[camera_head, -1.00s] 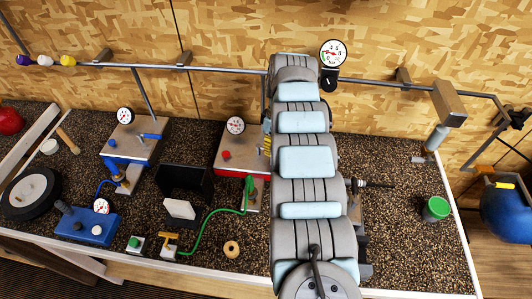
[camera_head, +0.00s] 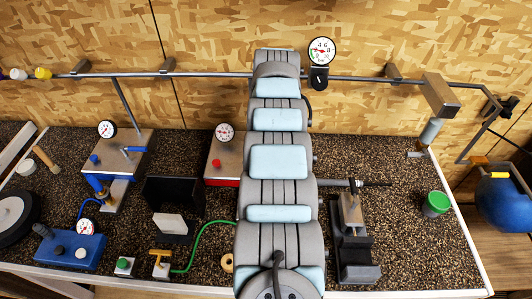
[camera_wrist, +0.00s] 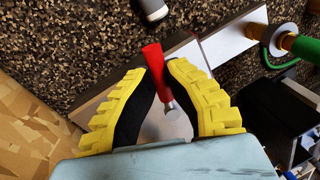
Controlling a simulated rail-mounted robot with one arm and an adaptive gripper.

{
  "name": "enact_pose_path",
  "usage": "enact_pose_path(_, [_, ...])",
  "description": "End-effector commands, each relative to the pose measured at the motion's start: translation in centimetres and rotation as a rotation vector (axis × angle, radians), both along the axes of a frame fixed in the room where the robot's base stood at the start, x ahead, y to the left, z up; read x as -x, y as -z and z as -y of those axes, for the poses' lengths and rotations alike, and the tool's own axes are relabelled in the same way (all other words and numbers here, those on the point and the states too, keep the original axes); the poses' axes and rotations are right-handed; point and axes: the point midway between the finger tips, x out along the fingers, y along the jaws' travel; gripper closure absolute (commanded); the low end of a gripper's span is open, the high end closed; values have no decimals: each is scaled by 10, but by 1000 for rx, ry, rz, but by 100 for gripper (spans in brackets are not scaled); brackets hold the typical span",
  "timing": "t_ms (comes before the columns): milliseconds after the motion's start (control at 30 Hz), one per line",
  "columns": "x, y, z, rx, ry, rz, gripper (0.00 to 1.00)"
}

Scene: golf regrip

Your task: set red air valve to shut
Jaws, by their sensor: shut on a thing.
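The red air valve's lever (camera_wrist: 153,60) shows in the wrist view, with its red grip tilted and a metal stem at its lower end. My gripper (camera_wrist: 160,68) has its black and yellow fingers on both sides of the red lever and is shut on it. The gauge's reading is too small to tell.
A green hose (camera_head: 203,236) runs to a brass fitting (camera_wrist: 287,41). A unit with a blue lever (camera_head: 133,149) stands to the left. A black clamp (camera_head: 352,245) and a green-lidded can (camera_head: 436,204) stand to the right, with clear bench around the can.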

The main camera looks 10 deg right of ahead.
Motion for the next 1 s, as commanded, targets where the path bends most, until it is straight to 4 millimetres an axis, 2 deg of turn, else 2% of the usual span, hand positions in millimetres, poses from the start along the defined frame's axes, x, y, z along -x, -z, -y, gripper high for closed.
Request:
enact_pose_path(367, [1,3,-1,-1,-2,-4,100])
enact_pose_path(400, [1,3,-1,-1,-2,-4,77])
enact_pose_path(467, [1,2,-1,-1,-1,-4,59])
enact_pose_path(500, [1,2,-1,0,-1,-3,56])
enact_pose_path(1000, [0,0,0,0,1,-1,56])
